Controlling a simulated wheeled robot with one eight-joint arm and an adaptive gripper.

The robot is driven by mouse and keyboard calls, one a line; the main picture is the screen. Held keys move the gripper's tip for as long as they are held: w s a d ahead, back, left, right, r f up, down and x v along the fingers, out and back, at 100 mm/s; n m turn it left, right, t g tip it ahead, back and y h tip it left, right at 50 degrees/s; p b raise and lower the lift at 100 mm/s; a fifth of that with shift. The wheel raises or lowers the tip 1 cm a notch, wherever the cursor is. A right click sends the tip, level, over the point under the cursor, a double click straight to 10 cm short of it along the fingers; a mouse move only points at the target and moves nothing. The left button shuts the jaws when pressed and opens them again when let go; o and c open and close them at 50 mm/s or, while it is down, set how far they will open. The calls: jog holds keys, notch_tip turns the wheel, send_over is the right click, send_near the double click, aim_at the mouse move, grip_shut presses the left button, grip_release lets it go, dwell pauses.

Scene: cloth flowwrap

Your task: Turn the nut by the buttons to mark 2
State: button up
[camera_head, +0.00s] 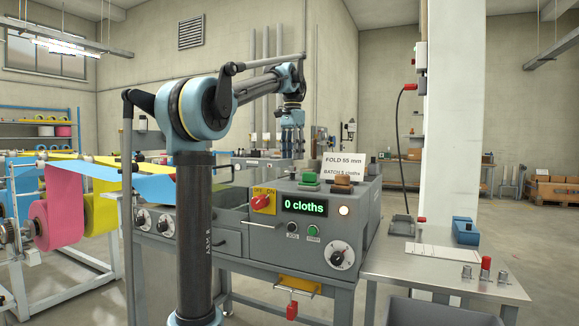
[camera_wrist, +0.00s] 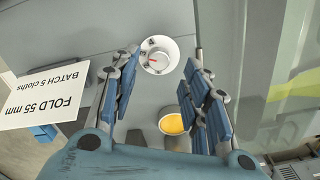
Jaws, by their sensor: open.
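In the head view a black knob (camera_head: 338,257) on a white marked dial is on the front panel, beside a black button (camera_head: 292,228) and a green button (camera_head: 313,230). In the wrist view a round pale dial (camera_wrist: 150,59) with a red pointer and dark marks faces me; the marks are too small to read. I cannot tell whether it is the same part. My gripper (camera_head: 292,148) hangs behind the grey control box in the head view. In the wrist view my gripper (camera_wrist: 160,72) has its blue-padded fingers spread, empty, with the dial beyond and between their tips.
The sign reading "FOLD 55 mm, BATCH 5 cloths" (camera_wrist: 45,95) stands left of my fingers. A round yellow-topped part (camera_wrist: 172,123) sits between them. The control box (camera_head: 258,232) has a red switch (camera_head: 262,202) and a "0 cloths" display (camera_head: 304,205).

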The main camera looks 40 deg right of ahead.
aim_at(292, 169)
jog(key=shift+f, duration=2.2)
grip_shut()
